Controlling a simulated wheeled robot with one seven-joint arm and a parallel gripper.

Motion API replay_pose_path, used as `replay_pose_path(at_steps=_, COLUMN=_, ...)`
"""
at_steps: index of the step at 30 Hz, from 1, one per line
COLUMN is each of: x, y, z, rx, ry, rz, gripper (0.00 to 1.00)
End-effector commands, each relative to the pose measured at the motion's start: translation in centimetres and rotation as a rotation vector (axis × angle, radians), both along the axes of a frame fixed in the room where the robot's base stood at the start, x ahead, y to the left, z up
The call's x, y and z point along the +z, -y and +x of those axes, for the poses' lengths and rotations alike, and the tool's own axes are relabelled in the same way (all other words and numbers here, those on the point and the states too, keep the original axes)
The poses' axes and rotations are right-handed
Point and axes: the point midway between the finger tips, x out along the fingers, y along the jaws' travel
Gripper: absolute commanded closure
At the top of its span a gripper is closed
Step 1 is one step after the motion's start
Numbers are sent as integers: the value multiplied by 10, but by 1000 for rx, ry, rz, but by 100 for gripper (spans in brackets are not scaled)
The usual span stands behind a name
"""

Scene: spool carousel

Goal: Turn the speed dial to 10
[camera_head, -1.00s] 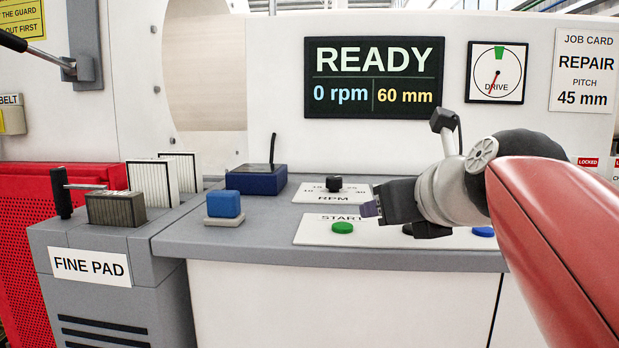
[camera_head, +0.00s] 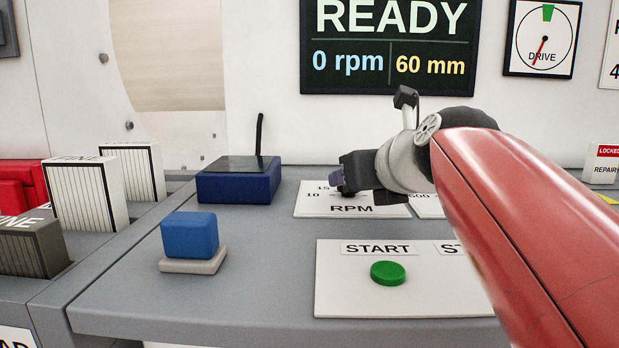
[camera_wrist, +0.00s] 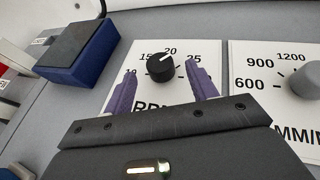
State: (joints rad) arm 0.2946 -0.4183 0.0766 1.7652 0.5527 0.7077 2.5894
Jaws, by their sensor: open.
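The speed dial is a black round knob (camera_wrist: 161,68) on the white RPM plate (camera_wrist: 135,93), which also shows in the head view (camera_head: 320,208). In the wrist view its white mark points at about 20. The printed 10 is at the left of the scale, partly behind a finger. My gripper (camera_wrist: 162,70) is open, with one purple finger on each side of the knob in that view. I cannot tell whether either finger touches it. In the head view my gripper (camera_head: 338,180) is over the RPM plate and mostly hides the knob.
A dark blue box (camera_head: 238,184) stands left of the plate. A blue block (camera_head: 189,235) sits on a pale base nearer the front. A green START button (camera_head: 388,273) is in front. A second plate with a grey knob (camera_wrist: 306,80) lies to the right. The display (camera_head: 388,45) reads 0 rpm.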

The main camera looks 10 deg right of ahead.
Motion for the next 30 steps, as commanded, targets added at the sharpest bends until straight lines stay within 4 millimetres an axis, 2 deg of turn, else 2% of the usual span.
replay_pose_path(at_steps=3, x=-9, y=-3, z=19, rx=2, ry=-4, rz=0, gripper=43)
replay_pose_path(at_steps=9, x=-16, y=-6, z=38, rx=1, ry=-2, rz=-1, gripper=43)
replay_pose_path(at_steps=19, x=-18, y=-6, z=42, rx=0, ry=0, rz=-1, gripper=43)
replay_pose_path(at_steps=27, x=-18, y=-6, z=41, rx=0, ry=0, rz=-1, gripper=78)
replay_pose_path(at_steps=30, x=-18, y=-6, z=41, rx=0, ry=0, rz=-1, gripper=87)
